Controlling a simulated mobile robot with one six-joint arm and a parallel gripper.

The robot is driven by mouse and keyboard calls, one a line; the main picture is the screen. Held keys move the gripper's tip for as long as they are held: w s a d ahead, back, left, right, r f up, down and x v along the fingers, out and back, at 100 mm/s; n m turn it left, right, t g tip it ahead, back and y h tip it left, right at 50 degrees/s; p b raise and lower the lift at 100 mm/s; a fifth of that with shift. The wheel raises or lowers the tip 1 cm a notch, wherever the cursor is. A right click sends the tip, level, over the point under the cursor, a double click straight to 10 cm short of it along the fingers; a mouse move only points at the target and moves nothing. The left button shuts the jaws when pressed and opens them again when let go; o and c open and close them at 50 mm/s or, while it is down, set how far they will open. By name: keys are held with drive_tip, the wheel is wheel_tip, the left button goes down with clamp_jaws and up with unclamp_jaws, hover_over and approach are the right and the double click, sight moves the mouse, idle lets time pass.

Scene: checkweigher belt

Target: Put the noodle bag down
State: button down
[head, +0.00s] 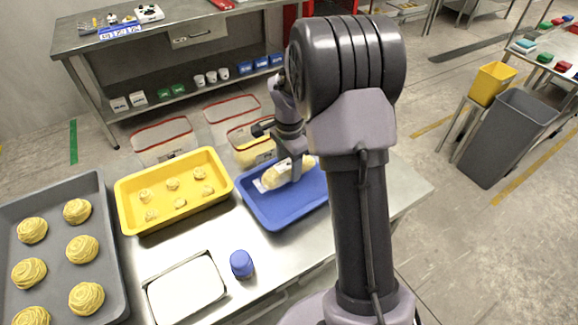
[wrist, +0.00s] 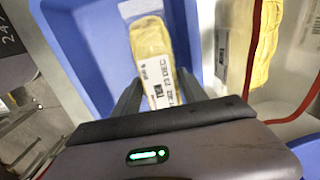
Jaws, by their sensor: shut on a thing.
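The noodle bag (head: 275,178) is yellow with a white printed label. It is over the blue tray (head: 258,209) on the steel table. My gripper (head: 290,166) is shut on it from above. In the wrist view the bag (wrist: 150,42) shows between my two fingers (wrist: 165,92), its label towards me, with the tray's blue floor (wrist: 88,40) around it. I cannot tell whether the bag touches the tray floor. My arm hides the tray's right part in the head view.
A yellow tray (head: 128,205) with several small noodle nests stands left of the blue tray. A grey tray (head: 62,282) with larger nests is at far left. A white-filled steel tray (head: 186,289) and a blue-capped jar (head: 241,264) stand in front. Red-rimmed clear bins (head: 163,140) stand behind.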

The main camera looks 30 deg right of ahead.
sight(289, 164)
drive_tip(key=shift+f+b, duration=0.3)
drive_tip(key=shift+f, duration=0.25)
drive_tip(key=c, duration=0.9)
unclamp_jaws()
drive_tip(key=s+a+r+n+t+p, duration=0.1)
drive_tip(key=s+a+r+p, duration=0.15)
drive_tip(key=r, duration=0.75)
drive_tip(key=s+a+r+n+p, duration=0.1)
drive_tip(key=a+r+n+p, duration=0.15)
drive_tip(key=r, duration=0.75)
drive_tip(key=s+a+r+n+t+y, duration=0.1)
drive_tip(key=s+a+n, duration=0.3)
drive_tip(key=s, duration=0.6)
drive_tip(key=s+a+r+n+t+y, duration=0.1)
drive_tip(key=s+a+r+n+t, duration=0.2)
drive_tip(key=s+a, duration=0.6)
drive_tip(key=shift+s+r+n+t+p, duration=0.3)
drive_tip(key=shift+s+r+n+t, duration=0.1)
drive_tip(key=shift+r+n, duration=0.5)
